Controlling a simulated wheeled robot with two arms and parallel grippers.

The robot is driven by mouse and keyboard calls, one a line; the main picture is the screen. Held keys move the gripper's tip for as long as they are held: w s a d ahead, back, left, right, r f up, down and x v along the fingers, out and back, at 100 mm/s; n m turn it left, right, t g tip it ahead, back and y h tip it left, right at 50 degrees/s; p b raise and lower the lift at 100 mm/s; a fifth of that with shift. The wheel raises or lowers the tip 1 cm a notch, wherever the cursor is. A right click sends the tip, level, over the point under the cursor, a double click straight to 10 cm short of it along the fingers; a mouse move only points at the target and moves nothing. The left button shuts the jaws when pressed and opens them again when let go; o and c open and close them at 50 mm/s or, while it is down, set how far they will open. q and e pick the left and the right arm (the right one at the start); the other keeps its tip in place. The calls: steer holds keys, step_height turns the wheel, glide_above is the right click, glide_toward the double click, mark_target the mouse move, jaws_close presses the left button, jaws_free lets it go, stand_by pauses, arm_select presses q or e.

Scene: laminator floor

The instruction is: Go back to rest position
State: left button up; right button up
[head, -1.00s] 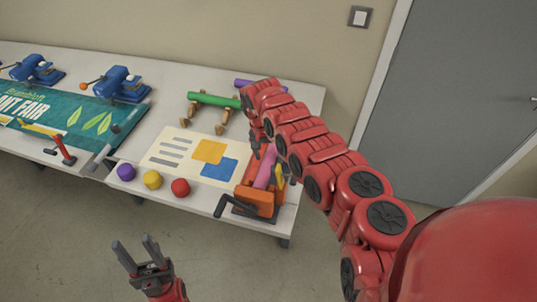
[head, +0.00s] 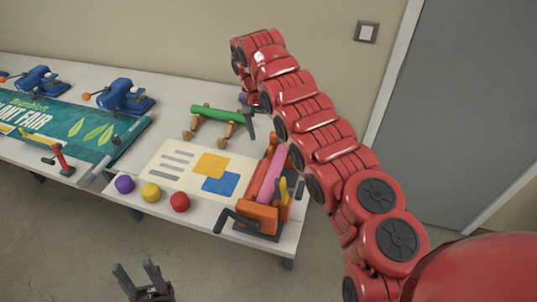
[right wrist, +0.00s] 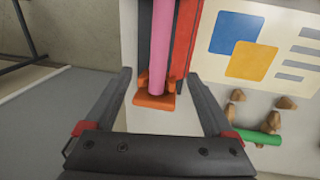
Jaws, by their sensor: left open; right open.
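My left gripper (head: 138,272) is open and empty at the bottom of the head view, in front of the table. My right gripper (head: 249,118) is mostly hidden behind my right arm in the head view, near the green roll. In the right wrist view its two fingers (right wrist: 160,78) are spread, with nothing between them. Beyond them, the pink roll (right wrist: 160,45) lies in the orange and red laminator, apart from the fingers. In the head view that laminator (head: 262,215) stands at the table's front right corner with the pink roll (head: 270,177) in it.
The table (head: 185,75) holds a poster (head: 175,172), a green roll (head: 216,113) on wooden stands, purple, yellow and red balls (head: 180,202), blue clamps (head: 125,95) and a green banner (head: 95,125). A grey door (head: 465,120) is at right. Floor in front is clear.

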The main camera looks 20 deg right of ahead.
steer(key=shift+a+r, duration=0.15)
steer(key=shift+r, duration=1.05)
